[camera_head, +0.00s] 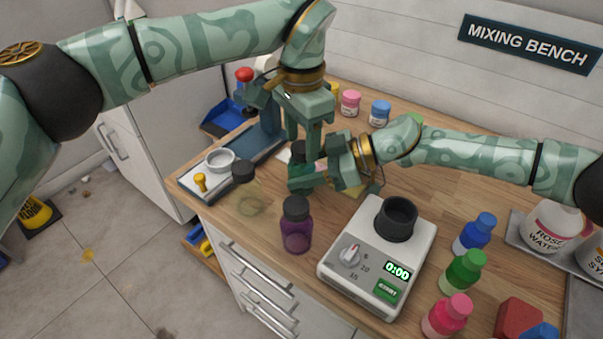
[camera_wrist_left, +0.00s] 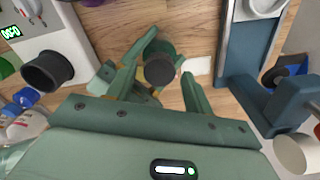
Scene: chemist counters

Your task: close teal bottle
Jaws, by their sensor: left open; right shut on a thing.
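The teal bottle is mostly hidden between my two grippers in the head view. Its black cap (camera_head: 302,150) shows there, and the cap (camera_wrist_left: 160,70) is seen from above in the left wrist view. My right gripper (camera_head: 306,177) is shut on the bottle's body from the right, low over the bench. My left gripper (camera_head: 303,138) points down from above and is open. In the left wrist view its fingers stand on either side of the cap, apart from it. Whether the cap is seated on the bottle's neck cannot be told.
A purple bottle (camera_head: 296,228) and a clear yellowish bottle (camera_head: 249,197), both dark-capped, stand near the front edge. A white scale (camera_head: 345,285) holds a black cup (camera_head: 397,218). A blue stand (camera_head: 268,140) is at left. Blue, green and pink bottles (camera_head: 447,317) line the right.

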